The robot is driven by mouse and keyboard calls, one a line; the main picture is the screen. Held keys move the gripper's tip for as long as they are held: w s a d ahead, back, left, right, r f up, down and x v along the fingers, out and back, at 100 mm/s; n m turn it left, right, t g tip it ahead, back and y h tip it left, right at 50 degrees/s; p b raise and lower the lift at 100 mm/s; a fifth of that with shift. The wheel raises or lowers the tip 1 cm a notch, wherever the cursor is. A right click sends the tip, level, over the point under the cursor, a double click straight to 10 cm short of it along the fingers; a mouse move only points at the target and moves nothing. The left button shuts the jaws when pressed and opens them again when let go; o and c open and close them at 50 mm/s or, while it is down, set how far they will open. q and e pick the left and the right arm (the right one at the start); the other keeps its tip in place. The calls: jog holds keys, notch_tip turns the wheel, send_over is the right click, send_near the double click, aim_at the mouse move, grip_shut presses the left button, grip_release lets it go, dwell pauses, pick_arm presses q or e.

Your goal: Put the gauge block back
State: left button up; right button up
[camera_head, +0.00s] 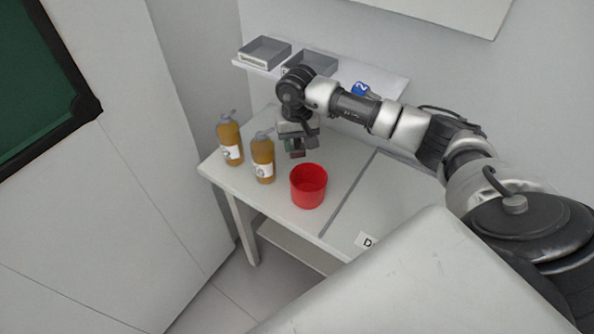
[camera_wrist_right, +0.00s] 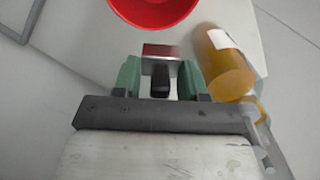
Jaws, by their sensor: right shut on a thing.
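My right gripper (camera_head: 297,148) points down over the white table, behind the red cup and to the right of the bottles. In the right wrist view its green fingers (camera_wrist_right: 160,82) are shut on a small block with a reddish and grey face and a dark part, which I take as the gauge block (camera_wrist_right: 160,50). The block seems held above the table, but its height is hard to tell. In the head view the block is small and partly hidden by the fingers. My left gripper is not in view.
A red cup (camera_head: 308,187) and two amber bottles (camera_head: 230,140) (camera_head: 263,158) stand close by on the table (camera_head: 285,205). Two grey trays (camera_head: 264,53) (camera_head: 313,63) and a blue item marked 2 (camera_head: 360,89) are on the wall shelf (camera_head: 390,86).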

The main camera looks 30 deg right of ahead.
notch_tip(320, 180, down, 9)
jog(key=b, duration=0.4)
jog(key=shift+f, duration=0.1)
jog(key=o, duration=1.1)
